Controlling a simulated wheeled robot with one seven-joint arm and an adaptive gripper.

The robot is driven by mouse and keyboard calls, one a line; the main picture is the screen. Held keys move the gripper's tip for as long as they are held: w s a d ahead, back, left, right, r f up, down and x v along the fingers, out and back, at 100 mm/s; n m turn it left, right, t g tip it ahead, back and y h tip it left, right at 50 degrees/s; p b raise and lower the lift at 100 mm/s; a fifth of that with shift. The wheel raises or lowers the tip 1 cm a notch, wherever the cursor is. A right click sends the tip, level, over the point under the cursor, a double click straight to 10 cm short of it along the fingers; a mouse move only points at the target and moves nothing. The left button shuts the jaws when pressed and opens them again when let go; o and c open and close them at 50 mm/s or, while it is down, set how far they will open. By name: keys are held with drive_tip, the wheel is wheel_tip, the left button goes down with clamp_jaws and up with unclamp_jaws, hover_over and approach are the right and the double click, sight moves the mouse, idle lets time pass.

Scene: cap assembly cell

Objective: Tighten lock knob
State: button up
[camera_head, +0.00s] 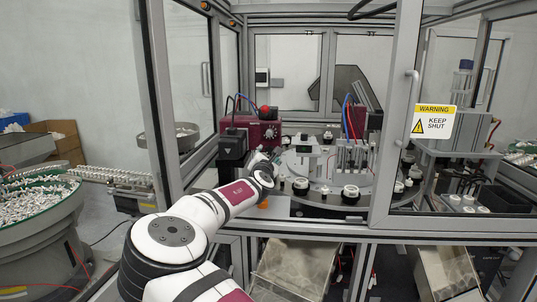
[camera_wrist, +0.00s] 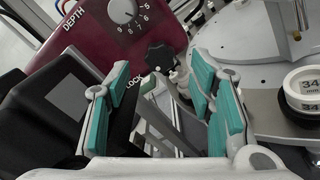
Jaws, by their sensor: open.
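The lock knob (camera_wrist: 158,56) is a small black lobed knob beside a "LOCK" label, at the upper middle of the wrist view. The label is on a maroon housing (camera_wrist: 75,58), whose white-marked "DEPTH" dial (camera_wrist: 122,10) is above the knob. My gripper (camera_wrist: 160,75) is open, with its teal-padded fingers apart on either side of the knob in the picture. Nothing is held, and I cannot tell whether a finger touches the knob. In the head view my gripper (camera_head: 270,164) is low in front of the maroon housing (camera_head: 250,126); the knob is not clear there.
A black block (camera_wrist: 60,105) fills the left of the wrist view. A cell door with a "KEEP SHUT" sign (camera_head: 433,122) and frame posts flank the opening that my arm reaches through.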

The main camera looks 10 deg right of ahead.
sight(269, 151)
drive_tip(key=shift+x, duration=1.65)
drive_tip(key=c, duration=1.2)
